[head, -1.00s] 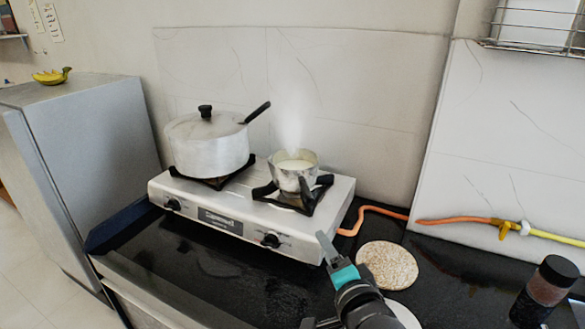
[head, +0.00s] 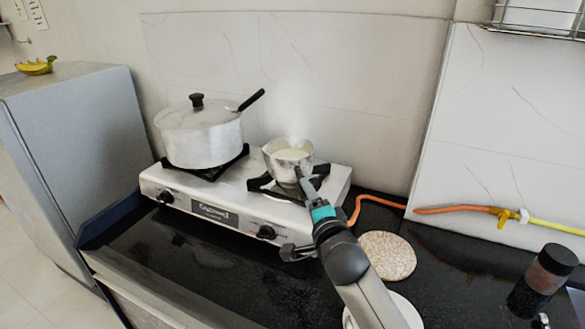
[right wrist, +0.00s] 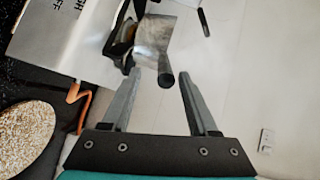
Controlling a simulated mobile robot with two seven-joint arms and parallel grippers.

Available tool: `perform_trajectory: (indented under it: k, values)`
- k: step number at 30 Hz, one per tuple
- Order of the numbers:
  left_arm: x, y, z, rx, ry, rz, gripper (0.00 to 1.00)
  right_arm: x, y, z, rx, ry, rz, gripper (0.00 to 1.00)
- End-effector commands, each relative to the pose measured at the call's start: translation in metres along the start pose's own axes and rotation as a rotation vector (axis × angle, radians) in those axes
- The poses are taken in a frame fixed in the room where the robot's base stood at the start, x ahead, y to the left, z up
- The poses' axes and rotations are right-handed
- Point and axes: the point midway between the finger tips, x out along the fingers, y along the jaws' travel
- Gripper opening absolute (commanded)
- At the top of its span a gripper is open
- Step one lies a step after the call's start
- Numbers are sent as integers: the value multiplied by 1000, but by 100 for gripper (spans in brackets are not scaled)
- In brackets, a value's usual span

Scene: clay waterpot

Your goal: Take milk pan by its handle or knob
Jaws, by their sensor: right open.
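The milk pan (head: 286,158) is a small metal pan with white liquid in it, steaming on the right burner of the stove. In the right wrist view, the pan (right wrist: 152,38) shows with its dark handle (right wrist: 166,78) pointing toward my gripper. My right gripper (head: 306,172) is at the pan's near side, by the handle, and partly hides it. In the right wrist view, my right gripper (right wrist: 160,85) is open, and the handle's end appears between its two fingertips. I cannot tell whether a finger touches it. My left gripper is not in view.
A large lidded pot (head: 200,138) stands on the left burner of the stove (head: 215,205). An orange hose (head: 450,210) runs along the wall. A round cork-like mat (head: 387,256) and a dark-lidded jar (head: 545,280) are on the black counter. The counter before the stove is clear.

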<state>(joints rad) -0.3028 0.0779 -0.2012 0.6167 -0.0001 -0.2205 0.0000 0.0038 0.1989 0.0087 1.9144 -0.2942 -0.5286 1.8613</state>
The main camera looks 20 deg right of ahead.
Motion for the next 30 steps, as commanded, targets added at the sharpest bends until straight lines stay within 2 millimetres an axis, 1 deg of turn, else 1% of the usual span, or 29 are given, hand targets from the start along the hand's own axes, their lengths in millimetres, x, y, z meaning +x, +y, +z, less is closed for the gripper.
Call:
perform_trajectory:
  k: [5, 8, 12, 16, 20, 27, 30]
  values:
    - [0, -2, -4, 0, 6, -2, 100, 8, -1, -1, -3, 0, -1, 60]
    - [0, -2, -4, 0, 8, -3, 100, 18, -4, -2, -5, 1, -2, 60]
    - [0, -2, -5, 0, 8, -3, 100, 37, -9, -5, -6, 2, -1, 60]
    - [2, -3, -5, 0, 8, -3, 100, 50, -7, -4, -3, 0, 0, 60]
    - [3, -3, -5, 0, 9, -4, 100, 55, -7, -3, -2, 0, 0, 60]
    - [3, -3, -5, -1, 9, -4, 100, 56, -7, -4, -2, 0, 0, 60]
    - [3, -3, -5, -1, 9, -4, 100, 56, -7, -3, -2, 0, 0, 49]
